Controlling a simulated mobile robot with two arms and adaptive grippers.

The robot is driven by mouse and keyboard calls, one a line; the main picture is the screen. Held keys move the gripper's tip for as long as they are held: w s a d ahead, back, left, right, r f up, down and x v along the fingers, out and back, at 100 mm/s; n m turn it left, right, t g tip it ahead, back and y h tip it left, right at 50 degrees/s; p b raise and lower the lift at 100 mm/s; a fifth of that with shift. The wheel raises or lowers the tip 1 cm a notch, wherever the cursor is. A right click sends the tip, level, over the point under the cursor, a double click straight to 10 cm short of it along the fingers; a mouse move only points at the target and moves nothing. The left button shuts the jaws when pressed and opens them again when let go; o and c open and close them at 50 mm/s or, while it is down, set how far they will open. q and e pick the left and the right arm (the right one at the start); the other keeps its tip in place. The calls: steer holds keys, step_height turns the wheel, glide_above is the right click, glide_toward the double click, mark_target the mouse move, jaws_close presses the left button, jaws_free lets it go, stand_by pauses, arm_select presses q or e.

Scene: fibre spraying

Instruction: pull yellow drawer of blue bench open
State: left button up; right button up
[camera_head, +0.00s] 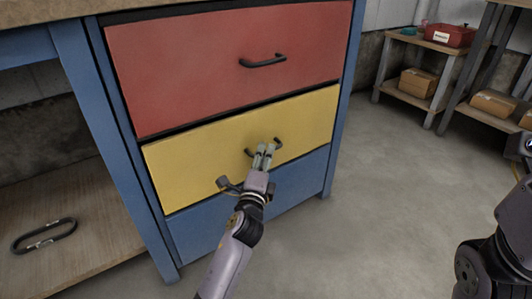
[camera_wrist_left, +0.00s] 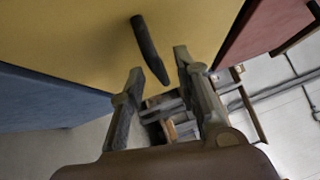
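The blue bench (camera_head: 77,125) holds a stack of drawer fronts. The yellow drawer (camera_head: 190,160) is in the middle, and its front looks about flush with the frame. Its dark bar handle (camera_head: 278,143) is partly hidden behind my left gripper (camera_head: 265,150). In the left wrist view the handle (camera_wrist_left: 150,50) stands out from the yellow front (camera_wrist_left: 80,30). There my left gripper's fingers (camera_wrist_left: 157,68) are spread, with the handle's near end between or just beyond their tips. I cannot tell whether they touch it. My right gripper is out of view.
A red drawer (camera_head: 200,75) with a dark handle (camera_head: 263,61) is above, and a blue drawer (camera_head: 290,190) below. A dark oval ring (camera_head: 44,236) lies on the wooden shelf at left. Shelves with boxes (camera_head: 418,83) stand at the back right. The floor (camera_head: 390,190) before them is clear.

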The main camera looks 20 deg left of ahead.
arm_select(q)
steer(key=shift+w+a+r, duration=0.15)
steer(key=shift+w, duration=0.95)
steer(key=shift+c, duration=0.5)
jaws_close()
